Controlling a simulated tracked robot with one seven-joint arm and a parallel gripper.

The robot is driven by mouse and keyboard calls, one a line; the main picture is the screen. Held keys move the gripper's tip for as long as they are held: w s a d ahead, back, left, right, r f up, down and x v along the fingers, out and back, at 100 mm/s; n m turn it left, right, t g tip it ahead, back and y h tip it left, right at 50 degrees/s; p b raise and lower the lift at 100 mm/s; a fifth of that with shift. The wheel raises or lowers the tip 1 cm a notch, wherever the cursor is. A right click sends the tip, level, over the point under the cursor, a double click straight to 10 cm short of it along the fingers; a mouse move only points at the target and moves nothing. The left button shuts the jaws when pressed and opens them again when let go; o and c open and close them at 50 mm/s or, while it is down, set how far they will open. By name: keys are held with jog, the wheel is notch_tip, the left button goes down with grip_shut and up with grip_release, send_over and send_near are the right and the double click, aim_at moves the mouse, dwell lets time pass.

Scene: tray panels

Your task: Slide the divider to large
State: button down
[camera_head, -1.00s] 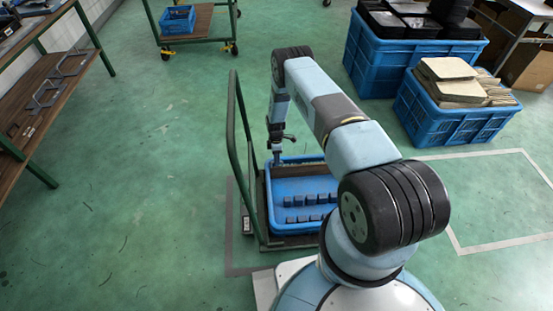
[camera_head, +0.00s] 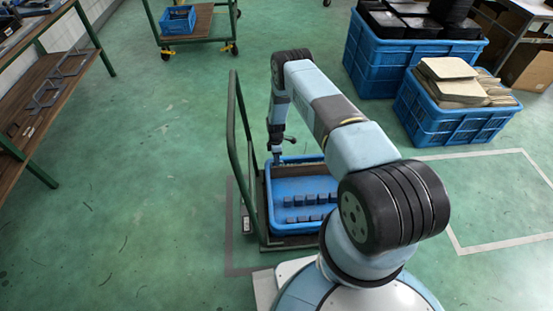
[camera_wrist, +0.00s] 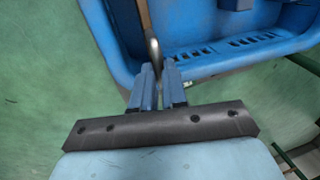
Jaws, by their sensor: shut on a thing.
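The blue tray (camera_head: 274,225) rests on a low cart, with rows of small dark blue blocks inside. My gripper (camera_head: 277,161) points down at the tray's far left corner. In the wrist view my gripper (camera_wrist: 158,66) is shut on a rounded metal handle (camera_wrist: 153,46). A thin brown strip (camera_wrist: 145,14), perhaps the divider's edge, runs up from the handle beside the tray's blue wall (camera_wrist: 104,28). In the head view I cannot clearly make out the divider. I cannot read any size marking.
The cart's green rail (camera_head: 235,150) stands left of the tray, close to my gripper. Blue crates (camera_head: 440,125) stand at the upper right. A shelf rack (camera_head: 50,95) is at the left. Green floor between is clear.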

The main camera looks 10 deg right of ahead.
jog(key=shift+w, duration=0.15)
jog(key=shift+w+d, duration=0.1)
jog(key=shift+w, duration=0.6)
jog(key=c, duration=1.2)
grip_release()
jog(key=shift+o, duration=0.2)
notch_tip(320, 180, up, 14)
jog(key=w, duration=0.2)
jog(key=shift+w+d+f, duration=0.15)
jog(key=shift+w+f, duration=0.1)
jog(key=shift+w, duration=0.1)
